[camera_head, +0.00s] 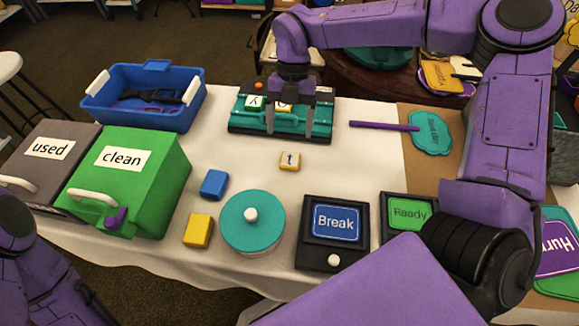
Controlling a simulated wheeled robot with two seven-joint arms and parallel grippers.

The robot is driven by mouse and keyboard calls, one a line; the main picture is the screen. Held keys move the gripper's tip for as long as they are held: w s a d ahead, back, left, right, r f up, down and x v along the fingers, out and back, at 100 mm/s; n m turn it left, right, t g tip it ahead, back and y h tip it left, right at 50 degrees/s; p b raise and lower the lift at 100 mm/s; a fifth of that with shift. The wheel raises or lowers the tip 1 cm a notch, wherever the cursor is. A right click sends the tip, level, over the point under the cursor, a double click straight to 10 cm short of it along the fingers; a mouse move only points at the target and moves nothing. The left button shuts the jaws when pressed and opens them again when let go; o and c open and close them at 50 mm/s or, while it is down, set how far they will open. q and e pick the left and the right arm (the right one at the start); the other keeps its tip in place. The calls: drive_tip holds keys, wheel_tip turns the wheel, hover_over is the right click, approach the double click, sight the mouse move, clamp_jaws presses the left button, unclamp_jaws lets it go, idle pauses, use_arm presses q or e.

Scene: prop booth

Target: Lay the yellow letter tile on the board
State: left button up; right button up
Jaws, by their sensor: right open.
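The teal board (240,126) lies at the back of the white table. A tile with green sides (254,103) sits on its left part. A yellow-sided letter tile (284,108) is on the board beside it, partly hidden by my right gripper. My right gripper (290,122) reaches down over the board, open, with one finger on each side of that yellow tile. Whether the fingers touch it I cannot tell. Another pale yellowish tile marked "t" (289,161) lies on the cloth in front of the board. Part of my left arm shows at lower left; its gripper is out of view.
A blue bin (143,115), grey "used" box (45,160) and green "clean" box (135,175) stand left. A blue block (214,184), yellow block (198,231), teal round lid (252,235) and "Break" sign (335,222) line the front. A purple stick (383,126) lies right of the board.

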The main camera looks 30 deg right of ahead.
sight(289, 163)
drive_tip(key=x, duration=0.8)
drive_tip(key=shift+s+f+p, duration=0.3)
drive_tip(key=shift+s+p, duration=0.05)
drive_tip(key=shift+s, duration=0.05)
drive_tip(key=c, duration=1.1)
